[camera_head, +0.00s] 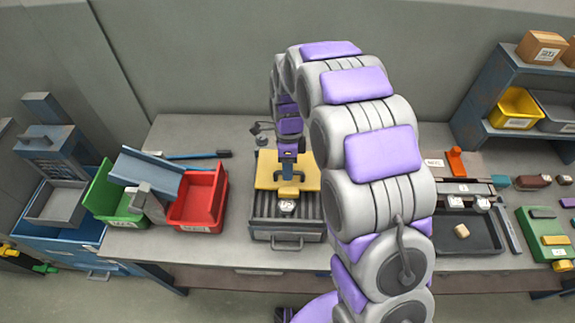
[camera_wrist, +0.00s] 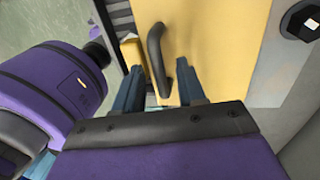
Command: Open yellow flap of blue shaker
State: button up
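The yellow flap (camera_head: 264,171) shows as a flat panel on a grey ridged unit (camera_head: 262,215) in the middle of the bench in the head view. In the wrist view the yellow flap (camera_wrist: 225,45) fills the upper middle and carries a dark curved handle (camera_wrist: 156,48). My gripper (camera_wrist: 160,82) has its two blue-grey fingers apart, with the handle in front of and between them. In the head view my gripper (camera_head: 289,178) is over the flap. The blue body of a shaker is not clear there.
Left of the unit stand a red bin (camera_head: 201,200), a green bin (camera_head: 113,195) and a blue chute (camera_head: 147,172). Right of my arm lie a dark tray (camera_head: 470,238) and a shelf with a yellow bin (camera_head: 515,108). My arm hides the bench between.

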jog(key=shift+d, duration=0.2)
jog(key=shift+c, duration=0.2)
jog(key=shift+c, duration=0.9)
jog(key=shift+r, duration=0.1)
grip_shut()
